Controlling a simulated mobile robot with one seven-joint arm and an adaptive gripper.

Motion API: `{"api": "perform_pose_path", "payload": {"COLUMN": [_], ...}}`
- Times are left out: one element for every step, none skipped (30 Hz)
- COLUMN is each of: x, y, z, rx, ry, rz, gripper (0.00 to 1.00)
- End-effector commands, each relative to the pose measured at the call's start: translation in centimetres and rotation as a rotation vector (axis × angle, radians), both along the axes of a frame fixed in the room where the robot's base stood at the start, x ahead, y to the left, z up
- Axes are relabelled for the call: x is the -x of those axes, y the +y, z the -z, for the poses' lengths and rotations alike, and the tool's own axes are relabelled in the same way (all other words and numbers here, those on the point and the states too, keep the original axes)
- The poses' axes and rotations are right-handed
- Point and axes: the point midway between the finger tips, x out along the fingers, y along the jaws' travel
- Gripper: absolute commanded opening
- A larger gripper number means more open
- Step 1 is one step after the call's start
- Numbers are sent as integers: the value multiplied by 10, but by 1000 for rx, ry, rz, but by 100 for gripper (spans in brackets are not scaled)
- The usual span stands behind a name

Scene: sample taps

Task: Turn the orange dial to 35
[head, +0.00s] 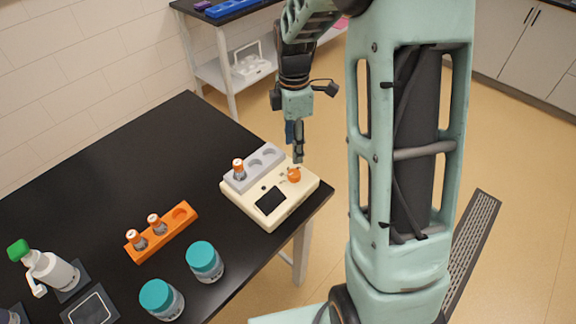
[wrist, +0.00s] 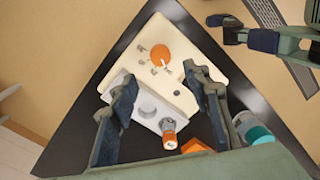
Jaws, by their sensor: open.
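The orange dial (head: 294,174) sits on the top face of a cream device (head: 300,193), near its far right corner. In the wrist view the round dial (wrist: 161,53) shows from above with small marks around it, too small to read. My gripper (head: 298,156) points down just above the dial in the head view. In the wrist view the two fingers of my gripper (wrist: 160,78) stand apart with nothing between them. The dial lies ahead of the fingertips and looks untouched. The device's dark screen (head: 270,201) shows no readable value.
A grey holder (head: 262,166) with one orange-capped vial (head: 238,168) stands along the device's back. An orange rack (head: 170,229) with two vials and two teal-lidded jars (head: 205,258) stand to the left. A white bottle (head: 52,271) is further left. The device is near the black table's right edge.

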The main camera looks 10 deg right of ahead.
Motion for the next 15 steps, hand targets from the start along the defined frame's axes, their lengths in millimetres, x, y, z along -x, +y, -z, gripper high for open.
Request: {"api": "perform_pose_path", "payload": {"x": [2, 3, 3, 3, 4, 5, 5, 5, 5, 5, 6, 5, 6, 6, 6], "y": [0, 0, 0, 0, 0, 0, 0, 0, 0, 0, 0, 0, 0, 0, 0], "z": [9, 15, 22, 28, 35, 42, 48, 54, 61, 66, 70, 75, 79, 82, 85], "rx": [0, 0, -1, -1, 0, 0, 0, -1, 0, 0, 0, -1, -1, -1, -1], "ry": [5, 7, 6, 7, 6, 6, 7, 6, 6, 5, 5, 3, 4, 3, 2], "rz": [0, 1, 1, 2, 2, 2, 2, 2, 2, 2, 2, 2, 3, 3, 4], "gripper": [44, 44, 44, 44, 44, 44, 44, 44, 44, 44, 44, 44, 44, 44, 44]}}
